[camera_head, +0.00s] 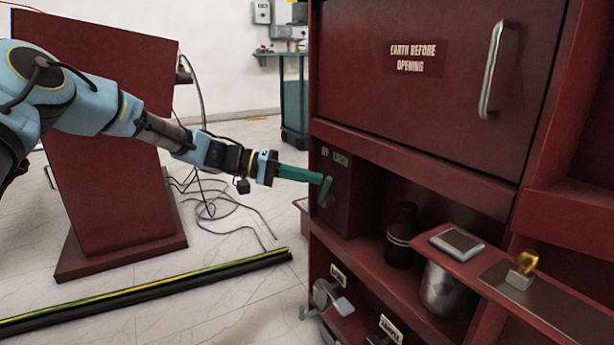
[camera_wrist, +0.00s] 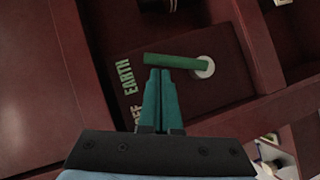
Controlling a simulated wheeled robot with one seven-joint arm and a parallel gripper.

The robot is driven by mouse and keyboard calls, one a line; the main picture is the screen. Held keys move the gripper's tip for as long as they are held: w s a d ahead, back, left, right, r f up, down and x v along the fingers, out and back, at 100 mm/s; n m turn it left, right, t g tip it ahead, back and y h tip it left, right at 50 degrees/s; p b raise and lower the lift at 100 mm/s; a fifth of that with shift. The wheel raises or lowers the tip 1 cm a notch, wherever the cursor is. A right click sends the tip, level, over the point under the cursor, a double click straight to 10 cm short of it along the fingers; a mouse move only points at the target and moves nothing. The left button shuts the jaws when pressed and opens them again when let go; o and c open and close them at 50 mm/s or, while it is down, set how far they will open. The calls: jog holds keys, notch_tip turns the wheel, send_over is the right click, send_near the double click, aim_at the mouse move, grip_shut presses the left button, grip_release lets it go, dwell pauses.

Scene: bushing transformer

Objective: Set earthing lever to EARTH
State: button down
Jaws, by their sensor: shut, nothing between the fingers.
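The green earthing lever (camera_head: 326,190) is on the front of a dark red box (camera_head: 336,215) inside the cabinet. In the head view it stands nearly upright, tilted slightly right from its pivot. In the wrist view the lever (camera_wrist: 178,61) runs left from a pale round pivot (camera_wrist: 204,68), its free end near the EARTH label (camera_wrist: 127,78). The partly hidden OFF label (camera_wrist: 137,117) lies lower. My gripper (camera_head: 320,178) has its teal fingers shut and empty. Their tips (camera_wrist: 160,74) are at the lever's OFF-side edge; I cannot tell whether they touch.
A closed red door (camera_head: 435,85) with a metal handle (camera_head: 490,70) is above the box. A dark bottle (camera_head: 401,235) and a metal pot (camera_head: 446,290) stand right of it. Loose cables (camera_head: 215,210) and a striped bar (camera_head: 150,288) lie on the floor at left.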

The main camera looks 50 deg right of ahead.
jog(key=shift+s+a, duration=0.1)
jog(key=shift+s, duration=0.1)
jog(key=shift+m, duration=0.3)
dwell(0.3)
